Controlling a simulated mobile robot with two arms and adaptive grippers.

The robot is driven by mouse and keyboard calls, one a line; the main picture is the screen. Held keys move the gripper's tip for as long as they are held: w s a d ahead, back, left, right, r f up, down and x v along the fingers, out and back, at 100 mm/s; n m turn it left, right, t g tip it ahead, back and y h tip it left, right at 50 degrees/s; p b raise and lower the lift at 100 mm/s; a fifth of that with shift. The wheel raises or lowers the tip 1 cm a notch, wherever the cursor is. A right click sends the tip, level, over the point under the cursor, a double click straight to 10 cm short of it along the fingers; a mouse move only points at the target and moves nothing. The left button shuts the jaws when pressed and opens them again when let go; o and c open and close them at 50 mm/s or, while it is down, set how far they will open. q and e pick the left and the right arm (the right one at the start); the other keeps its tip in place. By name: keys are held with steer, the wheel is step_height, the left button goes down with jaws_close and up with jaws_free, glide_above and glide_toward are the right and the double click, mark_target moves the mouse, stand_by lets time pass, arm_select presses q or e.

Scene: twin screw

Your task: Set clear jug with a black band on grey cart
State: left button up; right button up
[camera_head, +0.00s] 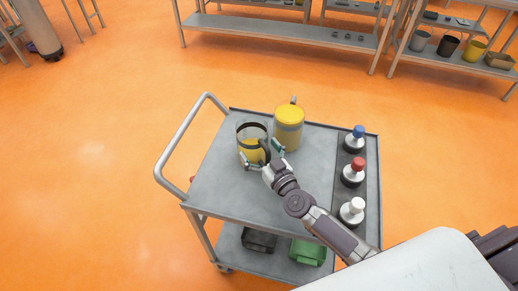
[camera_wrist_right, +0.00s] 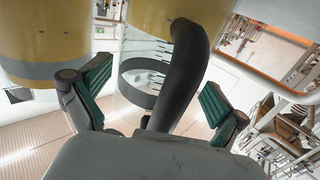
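The clear jug (camera_head: 241,139) has a black band at its top, yellow inside and a black handle; it stands upright on the top shelf of the grey cart (camera_head: 225,185). My right gripper (camera_head: 263,159) is at the jug's near right side. In the right wrist view, the jug's black handle (camera_wrist_right: 186,75) passes between the green-padded fingers of the right gripper (camera_wrist_right: 155,100), with gaps on both sides, so the gripper looks open around it. The clear wall and dark band (camera_wrist_right: 140,78) show behind the handle. My left gripper is not in view.
A yellow jug with a grey band (camera_head: 289,117) stands close right of the clear jug. Bottles with blue (camera_head: 358,132), red (camera_head: 357,164) and white (camera_head: 357,204) caps line the cart's right side. A green bin (camera_head: 308,252) is below. The cart top's left front is clear.

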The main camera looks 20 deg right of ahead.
steer(key=shift+r, duration=0.2)
steer(key=s, duration=0.3)
steer(key=s+d, duration=0.1)
steer(key=s, duration=0.3)
steer(key=s+d, duration=0.1)
steer(key=s, duration=0.2)
steer(key=shift+s+f, duration=0.15)
steer(key=shift+s, duration=0.1)
steer(key=shift+s+d, duration=0.15)
steer(key=shift+s, duration=0.5)
